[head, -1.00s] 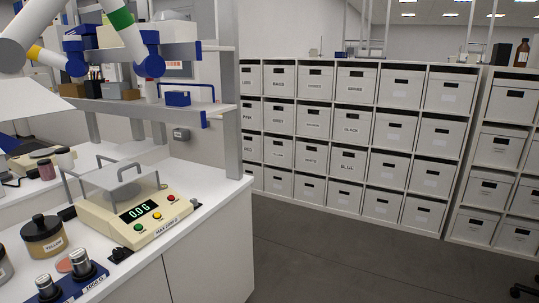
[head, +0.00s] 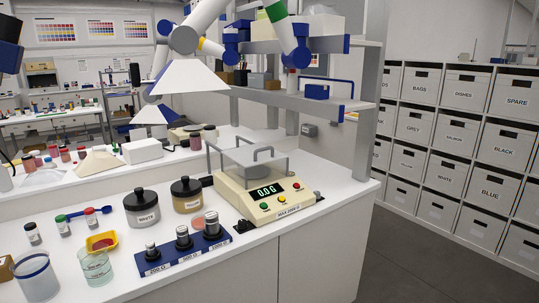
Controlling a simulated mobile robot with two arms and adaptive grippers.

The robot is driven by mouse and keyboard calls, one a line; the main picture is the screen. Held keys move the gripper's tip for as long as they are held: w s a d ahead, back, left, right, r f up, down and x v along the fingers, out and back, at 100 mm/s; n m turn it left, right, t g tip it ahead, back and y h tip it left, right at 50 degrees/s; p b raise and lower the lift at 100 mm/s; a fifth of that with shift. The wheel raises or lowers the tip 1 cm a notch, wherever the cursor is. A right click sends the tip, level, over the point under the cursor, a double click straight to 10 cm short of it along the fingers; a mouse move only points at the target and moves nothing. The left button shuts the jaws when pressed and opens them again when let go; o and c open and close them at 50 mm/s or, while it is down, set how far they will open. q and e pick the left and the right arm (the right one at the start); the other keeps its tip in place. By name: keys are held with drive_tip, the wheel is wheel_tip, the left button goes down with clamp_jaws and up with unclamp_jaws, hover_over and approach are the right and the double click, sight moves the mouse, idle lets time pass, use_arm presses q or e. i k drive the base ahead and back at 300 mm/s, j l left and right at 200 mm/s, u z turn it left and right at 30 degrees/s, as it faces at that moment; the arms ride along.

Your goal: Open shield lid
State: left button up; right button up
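The balance (head: 262,200) is a cream scale on the white bench, with a display reading 0.0 G and green, yellow and red buttons. A clear draft shield with grey edges stands on top of it. Its shield lid (head: 250,155) looks flat across the top, with a grey bar handle (head: 263,150) standing up. The clear panels make it hard to tell lid from walls. Neither of my grippers can be made out in the head view, and nothing touches the shield.
White jar (head: 142,209) and yellow jar (head: 187,195) stand left of the balance. A blue weight rack (head: 180,257) lies in front. A white lamp shade (head: 188,77) hangs above left, and a shelf (head: 300,99) rises behind. A beaker (head: 95,266) stands front left.

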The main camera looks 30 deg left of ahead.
sight(254, 149)
drive_tip(key=i+j+u, duration=0.15)
drive_tip(key=i, duration=0.25)
drive_tip(key=i+j+u, duration=0.15)
drive_tip(key=i+j, duration=0.2)
drive_tip(key=i+j+u, duration=0.15)
drive_tip(key=i, duration=0.3)
